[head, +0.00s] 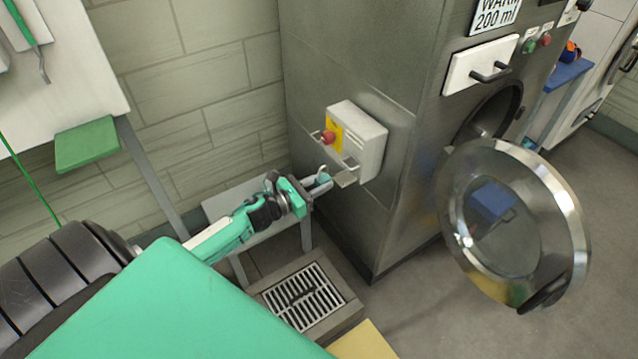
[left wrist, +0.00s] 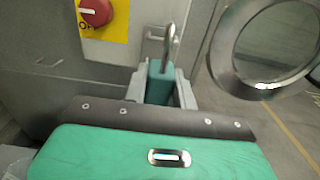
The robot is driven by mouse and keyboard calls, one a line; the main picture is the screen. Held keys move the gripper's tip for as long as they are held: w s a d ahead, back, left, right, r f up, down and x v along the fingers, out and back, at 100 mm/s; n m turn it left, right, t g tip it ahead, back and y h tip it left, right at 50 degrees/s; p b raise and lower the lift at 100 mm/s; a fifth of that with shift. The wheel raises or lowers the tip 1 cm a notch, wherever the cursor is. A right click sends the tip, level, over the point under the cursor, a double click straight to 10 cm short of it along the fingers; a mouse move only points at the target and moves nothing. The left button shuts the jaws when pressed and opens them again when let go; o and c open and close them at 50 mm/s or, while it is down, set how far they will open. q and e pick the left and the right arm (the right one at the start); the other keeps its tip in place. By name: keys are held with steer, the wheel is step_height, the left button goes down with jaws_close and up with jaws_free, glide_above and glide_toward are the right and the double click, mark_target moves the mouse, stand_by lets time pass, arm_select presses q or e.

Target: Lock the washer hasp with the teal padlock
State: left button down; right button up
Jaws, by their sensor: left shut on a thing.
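The teal padlock (left wrist: 160,84) is between the fingers of my left gripper (left wrist: 160,92), its metal shackle pointing up. In the head view my left gripper (head: 322,184) is shut on it beside the box on the washer's side. The hasp (left wrist: 156,38) is a small metal fitting below and right of the red knob, right behind the shackle in the left wrist view. I cannot tell whether the shackle passes through the hasp. My right gripper is not in view.
The box (head: 366,142) carries a red knob (head: 328,137) on a yellow plate. The round washer door (head: 514,222) stands open at right. A small grey table (head: 228,208) stands under my left arm, near a floor drain (head: 303,296).

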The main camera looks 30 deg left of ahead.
mark_target(336, 175)
arm_select(q)
steer(key=shift+b+x, duration=0.65)
steer(key=shift+x, duration=1.85)
steer(key=shift+w, duration=0.3)
steer(key=shift+w+d+b, duration=0.2)
steer(key=shift+w+b, duration=0.25)
steer(key=shift+w, duration=0.15)
steer(key=shift+f+b, duration=0.1)
steer(key=shift+b, duration=0.25)
steer(key=shift+a, duration=0.15)
